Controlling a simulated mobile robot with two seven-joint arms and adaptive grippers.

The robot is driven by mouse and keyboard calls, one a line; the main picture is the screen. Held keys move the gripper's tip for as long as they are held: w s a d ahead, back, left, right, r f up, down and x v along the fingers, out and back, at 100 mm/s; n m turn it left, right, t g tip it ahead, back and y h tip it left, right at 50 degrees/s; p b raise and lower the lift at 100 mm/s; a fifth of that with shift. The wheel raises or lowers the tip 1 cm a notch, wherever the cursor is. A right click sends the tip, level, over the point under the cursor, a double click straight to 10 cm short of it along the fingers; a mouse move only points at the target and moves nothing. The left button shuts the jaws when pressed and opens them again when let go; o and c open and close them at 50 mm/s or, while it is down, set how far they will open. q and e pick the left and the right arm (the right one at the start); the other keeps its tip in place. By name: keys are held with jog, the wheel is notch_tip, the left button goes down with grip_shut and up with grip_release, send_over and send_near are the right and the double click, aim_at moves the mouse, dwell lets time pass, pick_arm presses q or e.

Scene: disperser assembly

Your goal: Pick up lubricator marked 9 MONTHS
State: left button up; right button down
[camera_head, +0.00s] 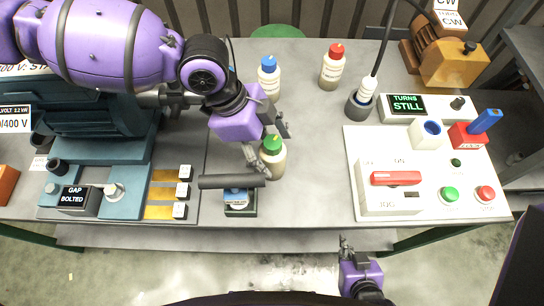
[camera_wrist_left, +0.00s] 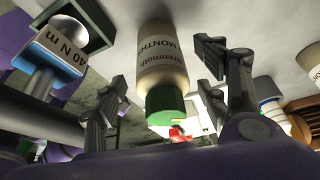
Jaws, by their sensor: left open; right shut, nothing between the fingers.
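A cream lubricator with a green cap (camera_head: 272,145) stands near the table's middle. In the left wrist view the green-capped lubricator (camera_wrist_left: 160,70) appears between the spread fingers; its label shows "MONTHS", but I cannot read the number. My left gripper (camera_head: 268,143) is open around or just beside this lubricator; it also shows in the left wrist view (camera_wrist_left: 163,65). Contact is not visible. A blue-capped lubricator (camera_head: 269,84) and a red-capped one (camera_head: 332,72) stand farther back; their labels are too small to read. My right gripper (camera_head: 345,245) is shut and empty, in front of the table.
A dark bar tool (camera_head: 232,181) with a blue block marked 40 N m (camera_wrist_left: 47,52) lies close left of the green-capped lubricator. A motor (camera_head: 105,130) stands at left. A white control panel (camera_head: 430,200) stands at right. The table between lubricator and panel is clear.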

pick_arm(q)
jog(key=shift+x, duration=1.55)
jog(key=shift+w+a, duration=0.1)
jog(key=shift+c, duration=0.3)
jog(key=shift+r, duration=0.1)
grip_shut()
